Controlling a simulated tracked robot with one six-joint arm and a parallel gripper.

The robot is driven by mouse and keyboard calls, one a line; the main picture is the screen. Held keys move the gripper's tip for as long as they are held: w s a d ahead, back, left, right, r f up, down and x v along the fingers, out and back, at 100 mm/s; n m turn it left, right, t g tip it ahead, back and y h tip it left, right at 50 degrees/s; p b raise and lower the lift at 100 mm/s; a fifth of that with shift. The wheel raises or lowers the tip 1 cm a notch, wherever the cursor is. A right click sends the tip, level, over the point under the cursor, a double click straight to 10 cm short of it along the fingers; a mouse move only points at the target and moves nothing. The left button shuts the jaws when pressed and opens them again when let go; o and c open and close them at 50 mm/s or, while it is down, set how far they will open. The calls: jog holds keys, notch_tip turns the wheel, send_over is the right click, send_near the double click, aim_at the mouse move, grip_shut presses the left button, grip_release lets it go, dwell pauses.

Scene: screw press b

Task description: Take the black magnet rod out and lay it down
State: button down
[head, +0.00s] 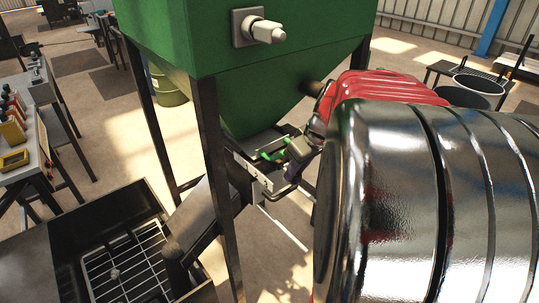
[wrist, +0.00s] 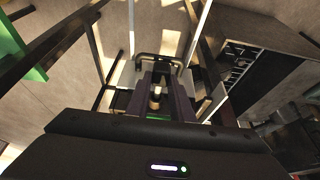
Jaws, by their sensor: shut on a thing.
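My gripper (wrist: 165,98) shows in the wrist view as two dark fingers, shut on what looks like the black magnet rod (wrist: 157,91). Only a small, pale-tipped part of the rod shows between the fingers; its length is hidden. A grey U-shaped handle (wrist: 158,58) lies just beyond the fingertips. In the head view my gripper (head: 291,158) is at the pale metal frame (head: 252,172) under the green hopper (head: 240,70). I cannot tell there whether the rod is clear of the frame.
Dark hopper legs (head: 219,165) stand close to the left of my gripper. A black bin with a wire grid (head: 125,268) is at the lower left. A bench with tools (head: 22,165) is at the far left. My shiny arm fills the right side of the head view.

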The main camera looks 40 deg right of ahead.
jog(key=shift+s, duration=0.7)
dwell(0.3)
jog(key=shift+s, duration=1)
